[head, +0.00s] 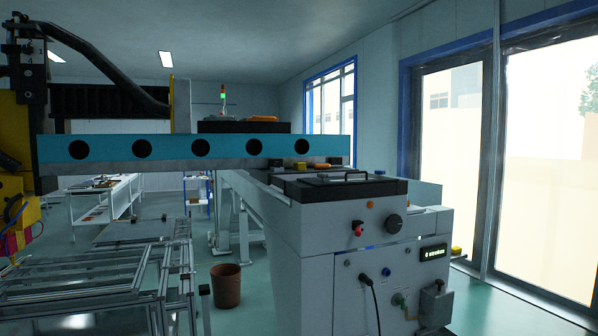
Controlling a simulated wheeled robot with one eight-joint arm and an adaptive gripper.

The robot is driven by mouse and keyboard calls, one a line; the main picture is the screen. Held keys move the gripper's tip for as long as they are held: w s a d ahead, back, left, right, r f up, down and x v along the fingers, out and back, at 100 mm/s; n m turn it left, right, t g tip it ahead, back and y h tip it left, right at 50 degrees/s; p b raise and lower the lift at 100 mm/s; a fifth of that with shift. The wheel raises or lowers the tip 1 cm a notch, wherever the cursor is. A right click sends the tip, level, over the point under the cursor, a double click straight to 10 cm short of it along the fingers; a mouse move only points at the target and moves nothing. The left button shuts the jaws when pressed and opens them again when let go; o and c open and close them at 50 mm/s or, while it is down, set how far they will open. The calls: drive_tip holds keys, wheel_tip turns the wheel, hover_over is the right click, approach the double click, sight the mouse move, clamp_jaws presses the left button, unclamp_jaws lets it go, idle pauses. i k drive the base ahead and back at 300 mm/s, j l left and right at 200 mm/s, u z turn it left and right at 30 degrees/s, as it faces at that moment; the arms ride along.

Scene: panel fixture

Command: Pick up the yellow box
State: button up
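A small yellow item (302,166), which may be the yellow box, lies on top of the grey machine cabinet, behind a black framed plate. Beside it are small dark and orange items, too small to tell apart. Another small yellow item (456,251) shows low at the right, beyond the cabinet. I cannot tell which of these is the yellow box. My gripper is not in view.
The grey cabinet (318,245) carries a black framed plate (345,188), knobs and a plugged cable. A blue beam with round holes (180,148) spans the left. A brown bin (226,287) and metal frames (95,275) stand on the floor. Windows line the right.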

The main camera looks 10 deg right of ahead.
sight(297, 166)
drive_tip(key=i+l+z, duration=0.1)
drive_tip(key=i, duration=0.95)
